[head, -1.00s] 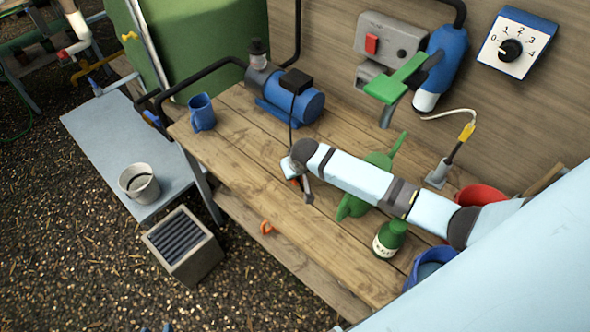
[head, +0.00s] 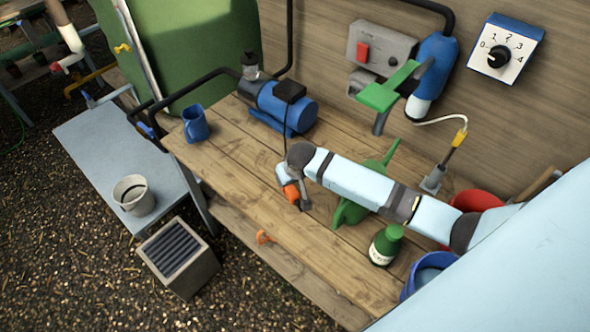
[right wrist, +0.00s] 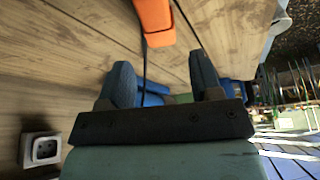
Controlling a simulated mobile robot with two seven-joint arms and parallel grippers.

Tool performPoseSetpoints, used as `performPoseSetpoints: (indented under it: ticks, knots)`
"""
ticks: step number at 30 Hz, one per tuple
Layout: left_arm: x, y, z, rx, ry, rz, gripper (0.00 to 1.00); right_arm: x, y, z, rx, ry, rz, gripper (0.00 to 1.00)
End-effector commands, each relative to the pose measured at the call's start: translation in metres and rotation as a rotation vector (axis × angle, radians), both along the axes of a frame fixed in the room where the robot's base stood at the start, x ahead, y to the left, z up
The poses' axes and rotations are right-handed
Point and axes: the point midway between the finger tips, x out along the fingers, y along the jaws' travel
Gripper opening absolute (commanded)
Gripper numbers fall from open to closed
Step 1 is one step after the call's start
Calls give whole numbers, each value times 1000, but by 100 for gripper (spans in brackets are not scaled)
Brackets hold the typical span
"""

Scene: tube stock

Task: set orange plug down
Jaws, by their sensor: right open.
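The orange plug (head: 292,193) is at the wooden bench top (head: 240,165), just at my right gripper (head: 290,187) in the head view. In the right wrist view, the orange plug (right wrist: 155,20) is past the fingertips, at the top, with a dark cable running down from it between the fingers. My right gripper (right wrist: 163,80) is open, with nothing between its fingers but the cable's line of sight. My left gripper is out of view.
A green watering can (head: 350,208) is under and beside my right arm, with a green bottle (head: 385,245) nearby. A small orange piece (head: 263,237) is near the front edge. Bench planks left of the plug are clear.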

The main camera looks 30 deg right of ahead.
Motion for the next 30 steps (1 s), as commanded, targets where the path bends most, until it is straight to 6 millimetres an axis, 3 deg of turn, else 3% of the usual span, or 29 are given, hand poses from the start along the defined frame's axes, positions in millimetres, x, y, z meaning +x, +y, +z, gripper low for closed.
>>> performPoseSetpoints:
  ticks: [9, 15, 19, 22, 30]
  knots:
    - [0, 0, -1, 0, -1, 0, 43, -25, 1, 61, 0, -2, -1, 59]
    - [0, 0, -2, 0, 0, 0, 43, -33, 2, 78, 1, -1, 2, 59]
    - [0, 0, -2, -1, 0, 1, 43, -46, 15, 65, 33, -24, 39, 59]
    - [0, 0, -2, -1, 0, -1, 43, -67, 35, 40, 85, -81, 103, 59]
    - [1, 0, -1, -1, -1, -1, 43, -155, 80, -12, 168, -348, 252, 59]
